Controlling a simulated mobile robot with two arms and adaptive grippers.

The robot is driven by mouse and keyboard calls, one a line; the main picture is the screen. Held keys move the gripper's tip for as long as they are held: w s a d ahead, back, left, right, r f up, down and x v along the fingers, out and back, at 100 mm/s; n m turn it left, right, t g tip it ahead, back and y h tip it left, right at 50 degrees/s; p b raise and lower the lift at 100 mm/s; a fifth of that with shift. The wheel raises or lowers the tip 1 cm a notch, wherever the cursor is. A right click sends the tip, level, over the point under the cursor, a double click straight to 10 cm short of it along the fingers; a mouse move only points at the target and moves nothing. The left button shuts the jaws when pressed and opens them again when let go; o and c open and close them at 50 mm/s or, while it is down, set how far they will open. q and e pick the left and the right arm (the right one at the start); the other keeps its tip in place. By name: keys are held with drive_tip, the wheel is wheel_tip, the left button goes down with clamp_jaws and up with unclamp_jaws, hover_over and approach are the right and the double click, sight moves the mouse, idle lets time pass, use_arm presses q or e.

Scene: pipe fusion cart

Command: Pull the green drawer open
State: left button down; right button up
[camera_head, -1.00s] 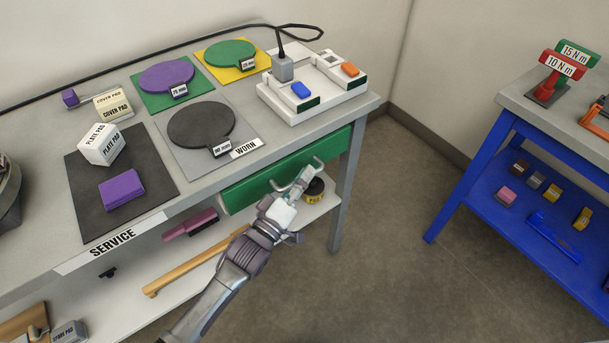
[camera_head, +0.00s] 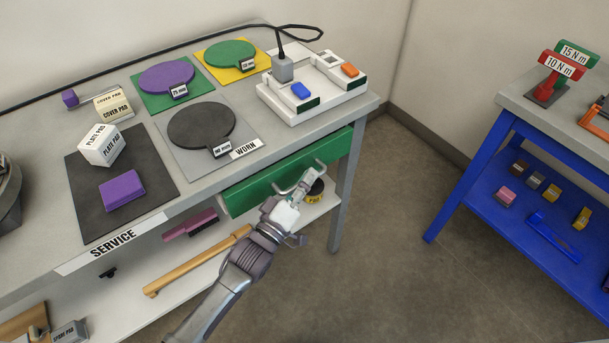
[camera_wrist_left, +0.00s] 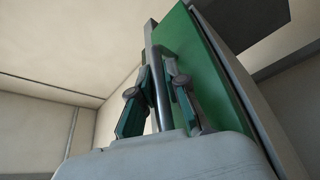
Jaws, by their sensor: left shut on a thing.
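The green drawer (camera_head: 255,189) sits under the grey worktop, with its front almost flush with the table edge. Its metal bar handle (camera_head: 284,190) sticks out from the front. My left gripper (camera_head: 307,182) comes from below and is at the handle's right part. In the left wrist view the gripper (camera_wrist_left: 158,80) has one finger on each side of the handle bar (camera_wrist_left: 155,70), shut on it, and the green front (camera_wrist_left: 205,65) rises beside it. The drawer's inside is hidden. My right gripper is not in view.
On the worktop (camera_head: 190,193) are coloured discs, pad boxes and a white unit (camera_head: 312,92). A blue table (camera_head: 470,185) stands right. The floor between is clear.

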use_arm(q)
drive_tip(key=s+d+p, duration=0.3)
drive_tip(key=s+d, duration=0.9)
drive_tip(key=s, duration=0.5)
drive_tip(key=shift+d, duration=0.2)
drive_tip(key=c, duration=1.4)
unclamp_jaws()
drive_tip(key=shift+c, duration=0.2)
drive_tip(key=v, duration=1.2)
drive_tip(key=shift+a, duration=0.1)
